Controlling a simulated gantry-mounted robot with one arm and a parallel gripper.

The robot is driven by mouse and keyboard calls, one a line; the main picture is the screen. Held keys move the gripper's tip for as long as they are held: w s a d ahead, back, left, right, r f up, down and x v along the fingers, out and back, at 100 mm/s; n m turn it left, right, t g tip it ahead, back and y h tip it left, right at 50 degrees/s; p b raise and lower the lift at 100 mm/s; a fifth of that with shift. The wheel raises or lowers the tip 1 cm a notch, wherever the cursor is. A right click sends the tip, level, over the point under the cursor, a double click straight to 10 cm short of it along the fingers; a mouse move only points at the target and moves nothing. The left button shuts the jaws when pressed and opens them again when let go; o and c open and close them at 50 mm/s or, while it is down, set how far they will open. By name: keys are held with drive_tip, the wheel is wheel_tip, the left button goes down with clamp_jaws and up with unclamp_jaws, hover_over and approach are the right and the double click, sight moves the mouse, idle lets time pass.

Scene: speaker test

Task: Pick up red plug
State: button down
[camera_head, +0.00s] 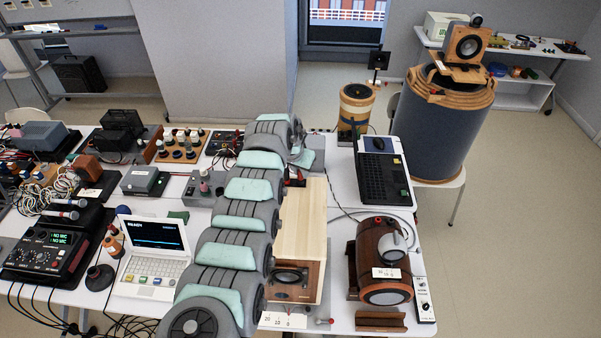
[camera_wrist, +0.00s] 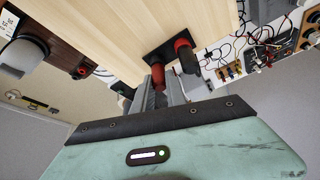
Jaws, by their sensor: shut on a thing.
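A red plug (camera_wrist: 160,76) sits between the fingers of my gripper (camera_wrist: 162,92) in the wrist view. My gripper is shut on it. I cannot tell whether the held plug still touches the plate. In the head view, the box (camera_head: 305,215) stands right of my arm, and a bit of red plug (camera_head: 300,174) shows at its far end. My fingertips are mostly hidden there.
A laptop (camera_head: 155,240) and a mixer (camera_head: 55,245) stand left of my arm. A brown barrel-shaped speaker (camera_head: 383,255) and a black keyboard (camera_head: 383,177) are to the right. Cables and several instruments crowd the table's left side. Cables also run behind the box.

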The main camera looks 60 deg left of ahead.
wheel_tip(320, 180, up, 9)
drive_tip(key=b, duration=0.2)
drive_tip(key=shift+a+f+b, duration=0.1)
drive_tip(key=shift+f+b, duration=0.05)
drive_tip(key=shift+b, duration=0.15)
drive_tip(key=shift+r, duration=0.5)
drive_tip(key=shift+r, duration=0.1)
wheel_tip(320, 180, up, 4)
drive_tip(key=shift+f, duration=0.15)
drive_tip(key=shift+b, duration=0.3)
